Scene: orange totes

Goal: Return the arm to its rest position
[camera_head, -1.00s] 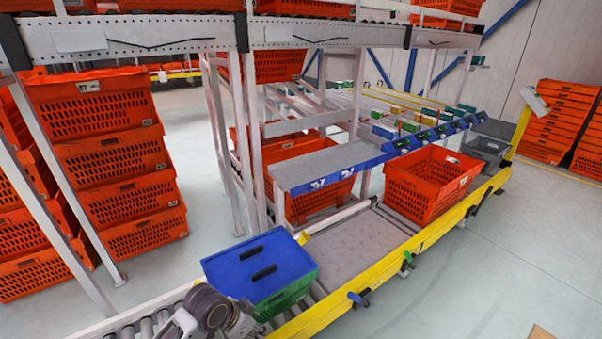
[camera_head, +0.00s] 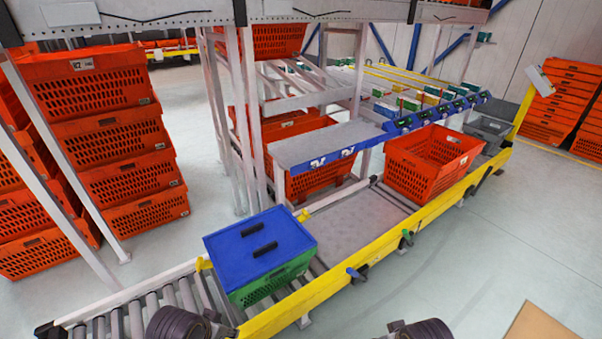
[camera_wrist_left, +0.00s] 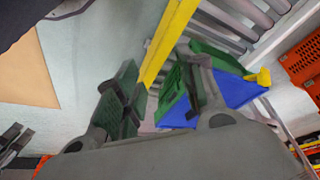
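My left gripper (camera_wrist_left: 163,68) shows in the left wrist view with its two dark fingers spread apart. Nothing is held between them. Beyond the fingers are the yellow rail and part of a green tote with a blue lid. In the head view, a dark round part of my left arm (camera_head: 178,325) shows at the bottom edge, in front of the rollers. A similar part of my right arm (camera_head: 425,330) shows at the bottom right. Neither gripper's fingers show in the head view, and my right gripper is out of sight.
The closed green tote with a blue lid (camera_head: 262,247) stands on the roller conveyor (camera_head: 130,318). An orange tote (camera_head: 430,165) sits farther along it. A yellow rail (camera_head: 330,283) edges the conveyor. A rack stands behind. Floor at right is open, with a brown panel (camera_head: 538,325).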

